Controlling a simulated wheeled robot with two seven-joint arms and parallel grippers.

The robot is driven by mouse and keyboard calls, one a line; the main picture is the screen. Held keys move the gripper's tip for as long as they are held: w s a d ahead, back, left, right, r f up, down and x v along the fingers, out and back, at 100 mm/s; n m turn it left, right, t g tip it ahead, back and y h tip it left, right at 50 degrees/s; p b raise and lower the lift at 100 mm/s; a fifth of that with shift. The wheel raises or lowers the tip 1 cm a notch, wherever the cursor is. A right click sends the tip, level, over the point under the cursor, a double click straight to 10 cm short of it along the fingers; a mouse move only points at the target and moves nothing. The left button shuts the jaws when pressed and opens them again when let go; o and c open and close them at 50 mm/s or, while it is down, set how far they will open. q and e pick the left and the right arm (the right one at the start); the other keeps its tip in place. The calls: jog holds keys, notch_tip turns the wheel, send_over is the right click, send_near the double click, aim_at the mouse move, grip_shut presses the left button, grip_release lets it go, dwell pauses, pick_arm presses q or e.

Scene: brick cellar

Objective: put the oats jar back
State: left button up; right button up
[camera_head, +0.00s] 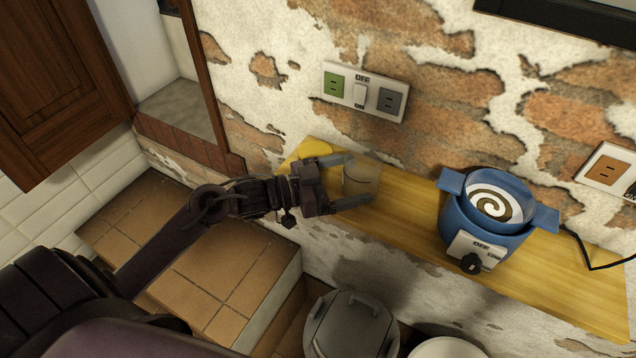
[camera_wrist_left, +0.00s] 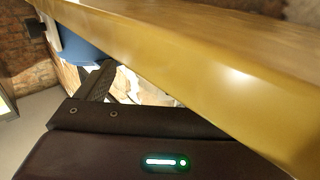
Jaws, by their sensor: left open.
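A pale, see-through jar (camera_head: 364,172), which may be the oats jar, stands on a yellow wooden shelf (camera_head: 410,205) against the brick wall. I cannot make out a label or what is in it. My left gripper (camera_head: 358,180) is open, with one finger on the far side of the jar and one on the near side. I cannot tell whether either finger touches it. In the left wrist view the shelf edge (camera_wrist_left: 215,75) crosses close to the camera, and the jar cannot be made out there. My right gripper is not in view.
A blue cooker (camera_head: 490,222) with a swirl on top stands on the shelf to the right. A grey lidded pot (camera_head: 350,325) is below. A tiled ledge (camera_head: 190,265) lies beneath my left arm.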

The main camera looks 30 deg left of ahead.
pick_arm(q)
jog(key=v, duration=0.9)
jog(key=shift+b, duration=0.35)
jog(key=shift+s, duration=0.2)
